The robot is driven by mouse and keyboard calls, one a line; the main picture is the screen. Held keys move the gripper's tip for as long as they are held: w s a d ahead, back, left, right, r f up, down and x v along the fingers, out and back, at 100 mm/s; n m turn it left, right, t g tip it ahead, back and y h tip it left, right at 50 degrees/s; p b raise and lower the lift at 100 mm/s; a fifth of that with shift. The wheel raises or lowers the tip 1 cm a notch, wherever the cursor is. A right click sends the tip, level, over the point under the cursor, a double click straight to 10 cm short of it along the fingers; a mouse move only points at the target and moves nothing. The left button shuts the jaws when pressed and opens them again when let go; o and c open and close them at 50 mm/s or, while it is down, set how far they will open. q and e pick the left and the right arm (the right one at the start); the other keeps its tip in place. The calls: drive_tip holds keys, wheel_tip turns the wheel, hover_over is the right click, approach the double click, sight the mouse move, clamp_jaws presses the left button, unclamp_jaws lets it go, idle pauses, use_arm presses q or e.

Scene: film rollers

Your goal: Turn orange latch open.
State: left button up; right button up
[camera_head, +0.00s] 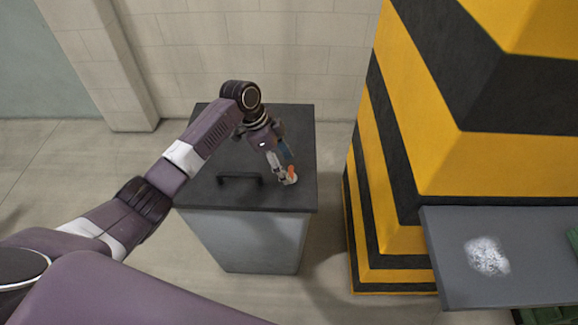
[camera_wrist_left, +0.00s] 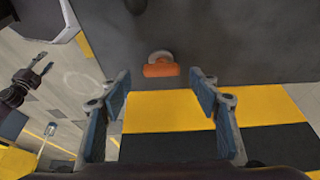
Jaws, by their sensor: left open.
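The orange latch (camera_wrist_left: 160,70) with a grey rounded piece behind it sits on the dark grey top of the cabinet (camera_head: 215,190). In the head view the latch (camera_head: 291,171) is a small orange spot at the right part of that top, partly covered by my gripper. My left gripper (camera_wrist_left: 160,95) is open, its blue-padded fingers apart and empty. The latch lies ahead of the gap between them; I see no contact. The left gripper (camera_head: 283,165) points down at the top in the head view. A dark gripper, seemingly my right one (camera_wrist_left: 32,80), shows small at the wrist view's left.
A black handle (camera_head: 240,178) stands on the cabinet top, left of the latch. A yellow-and-black striped block (camera_head: 385,180) rises close to the right of the cabinet. A grey shelf (camera_head: 460,285) juts out at the lower right. Open floor (camera_head: 60,180) lies left.

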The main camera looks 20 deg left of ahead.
use_arm(q)
drive_tip(key=shift+w+d+f, duration=0.1)
drive_tip(key=shift+d+f, duration=0.1)
drive_tip(key=shift+f, duration=0.4)
drive_tip(key=shift+w+d+f, duration=0.1)
drive_tip(key=shift+f, duration=0.35)
drive_tip(key=c, duration=1.1)
drive_tip(key=shift+c, duration=0.3)
use_arm(e)
drive_tip(key=shift+w+a+r, duration=0.15)
drive_tip(key=shift+w+a, duration=0.2)
drive_tip(key=shift+w, duration=0.4)
